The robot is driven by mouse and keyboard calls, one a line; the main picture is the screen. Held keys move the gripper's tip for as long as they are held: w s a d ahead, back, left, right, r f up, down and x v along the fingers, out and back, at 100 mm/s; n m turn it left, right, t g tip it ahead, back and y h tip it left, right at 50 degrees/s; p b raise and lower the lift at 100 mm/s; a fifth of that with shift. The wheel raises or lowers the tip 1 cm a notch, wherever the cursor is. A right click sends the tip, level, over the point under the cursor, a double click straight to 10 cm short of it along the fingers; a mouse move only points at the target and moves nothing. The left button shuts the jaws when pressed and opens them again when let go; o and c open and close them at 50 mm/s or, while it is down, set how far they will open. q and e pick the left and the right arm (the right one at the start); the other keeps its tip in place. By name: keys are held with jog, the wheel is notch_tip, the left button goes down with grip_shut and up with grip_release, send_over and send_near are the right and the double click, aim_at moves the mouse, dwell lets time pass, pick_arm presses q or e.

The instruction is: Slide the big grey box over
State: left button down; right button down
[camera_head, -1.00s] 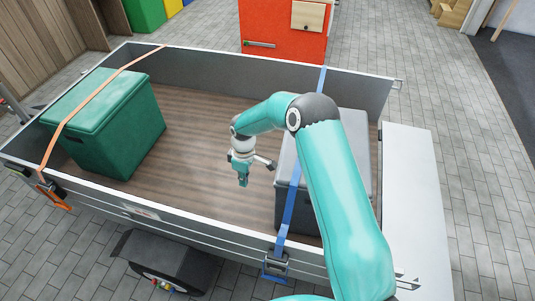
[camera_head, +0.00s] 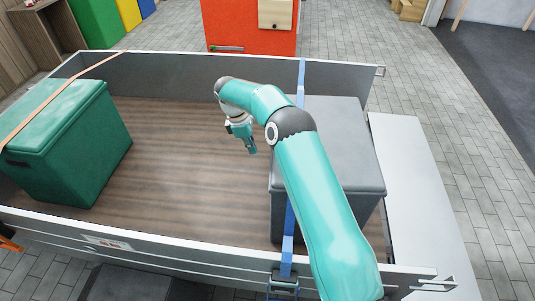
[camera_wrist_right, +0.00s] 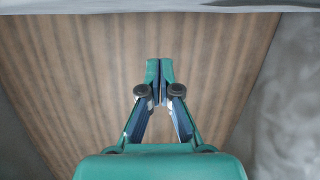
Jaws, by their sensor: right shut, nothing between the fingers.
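The big grey box (camera_head: 345,150) stands at the right end of the trailer bed, partly hidden behind my right arm. A blue strap (camera_head: 289,225) runs across the trailer by the box's left side. My right gripper (camera_head: 252,149) is shut and empty, above the wooden bed (camera_head: 185,160), left of the box and apart from it. In the right wrist view the fingertips (camera_wrist_right: 160,72) are together over the planks. A grey surface (camera_wrist_right: 292,100) fills the right edge there. My left gripper is in neither view.
A green box (camera_head: 70,140) stands at the trailer's left end under an orange strap (camera_head: 62,82). Low grey side walls (camera_head: 180,75) enclose the bed. The middle of the bed is clear. An orange-red cabinet (camera_head: 235,25) stands beyond the trailer.

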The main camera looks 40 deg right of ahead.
jog(key=shift+s+d+f, duration=1.55)
jog(key=shift+s+d, duration=0.1)
jog(key=shift+s, duration=0.05)
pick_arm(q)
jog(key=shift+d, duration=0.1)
